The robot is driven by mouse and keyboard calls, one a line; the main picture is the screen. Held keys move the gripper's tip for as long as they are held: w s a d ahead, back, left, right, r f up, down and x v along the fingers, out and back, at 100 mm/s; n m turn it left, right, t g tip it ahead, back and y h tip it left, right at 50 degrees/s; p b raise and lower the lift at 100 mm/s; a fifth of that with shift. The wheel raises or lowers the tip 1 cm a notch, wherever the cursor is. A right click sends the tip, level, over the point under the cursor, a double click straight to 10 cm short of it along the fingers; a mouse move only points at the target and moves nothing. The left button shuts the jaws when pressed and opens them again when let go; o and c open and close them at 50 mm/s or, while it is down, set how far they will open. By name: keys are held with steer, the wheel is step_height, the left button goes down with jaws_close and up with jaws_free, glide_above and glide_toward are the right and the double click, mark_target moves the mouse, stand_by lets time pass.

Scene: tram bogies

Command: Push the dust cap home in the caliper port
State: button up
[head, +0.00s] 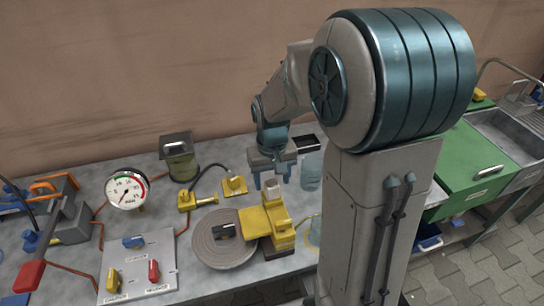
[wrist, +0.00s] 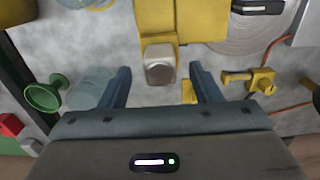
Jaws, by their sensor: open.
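The yellow caliper (head: 264,220) sits over the edge of the grey brake disc (head: 212,258) on the bench. It also shows at the top of the wrist view (wrist: 187,22). A grey metal block-like piece (wrist: 158,66) stands at the caliper's end; I cannot tell whether it is the dust cap. The port is not clearly seen. My gripper (head: 272,180) points down by this end of the caliper, open and empty. In the wrist view the grey piece shows between and beyond the fingertips (wrist: 160,72), apart from both.
A clear jar (head: 311,172) stands right of my gripper. Yellow fittings (head: 234,186) and a fluid canister (head: 180,158) are behind the disc. A gauge (head: 127,191) and a panel with knobs (head: 138,266) lie left. A green funnel-like thing (wrist: 44,97) shows in the wrist view.

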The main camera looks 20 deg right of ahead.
step_height(320, 180, up, 11)
stand_by(0.7)
steer(key=s+f+t, duration=0.2)
steer(key=s+t, duration=0.1)
steer(key=s, duration=1.1)
